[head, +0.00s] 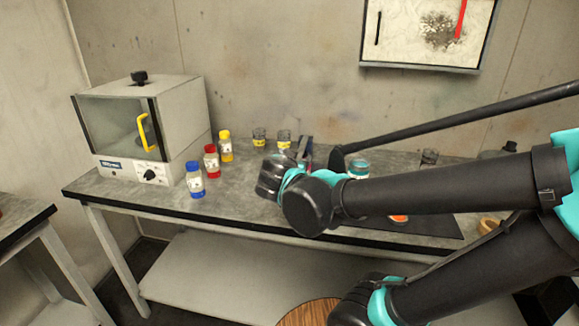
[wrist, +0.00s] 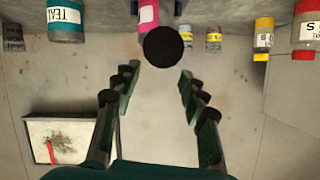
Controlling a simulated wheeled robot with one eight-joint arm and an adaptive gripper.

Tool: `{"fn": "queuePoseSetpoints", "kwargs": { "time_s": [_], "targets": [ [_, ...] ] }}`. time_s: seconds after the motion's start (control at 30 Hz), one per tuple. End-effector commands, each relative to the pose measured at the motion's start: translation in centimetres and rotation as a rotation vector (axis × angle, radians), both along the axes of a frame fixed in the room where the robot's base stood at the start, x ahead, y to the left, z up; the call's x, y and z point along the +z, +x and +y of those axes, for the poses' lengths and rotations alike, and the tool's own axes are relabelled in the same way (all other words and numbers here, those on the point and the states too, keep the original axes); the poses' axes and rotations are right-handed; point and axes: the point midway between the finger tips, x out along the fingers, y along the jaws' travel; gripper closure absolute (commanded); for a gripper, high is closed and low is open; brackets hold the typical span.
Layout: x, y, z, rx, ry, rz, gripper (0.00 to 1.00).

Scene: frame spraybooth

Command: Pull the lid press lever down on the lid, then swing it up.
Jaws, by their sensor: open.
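A long black bar (head: 450,123), which looks like the press lever, slants down from the right edge to a rounded end in the head view. A round black knob (wrist: 163,47) shows end-on in the wrist view, just beyond the fingertips; I cannot tell for sure that it is the lever's end. My gripper (wrist: 157,74) is open, its fingers spread wide with nothing between them. In the head view my gripper (head: 305,148) is mostly behind my arm. A pink jar (wrist: 149,12) stands behind the knob; whether it sits under the press is hidden.
A teal jar (head: 358,169) stands right of my gripper. Blue (head: 195,181), red (head: 211,161) and yellow (head: 226,147) bottles stand left, beside a box oven (head: 180,105) with a yellow handle. Small jars (head: 284,138) line the wall. A framed panel (head: 420,30) hangs above.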

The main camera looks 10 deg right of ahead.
Motion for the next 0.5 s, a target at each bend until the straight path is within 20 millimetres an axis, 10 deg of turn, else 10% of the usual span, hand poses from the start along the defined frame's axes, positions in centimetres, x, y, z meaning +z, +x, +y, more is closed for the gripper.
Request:
{"fn": "queuePoseSetpoints", "kwargs": {
  "time_s": [0.5],
  "targets": [
    [2.4, -6.1, 1.7, 0.005, -0.002, 0.000, 0.57]
  ]
}}
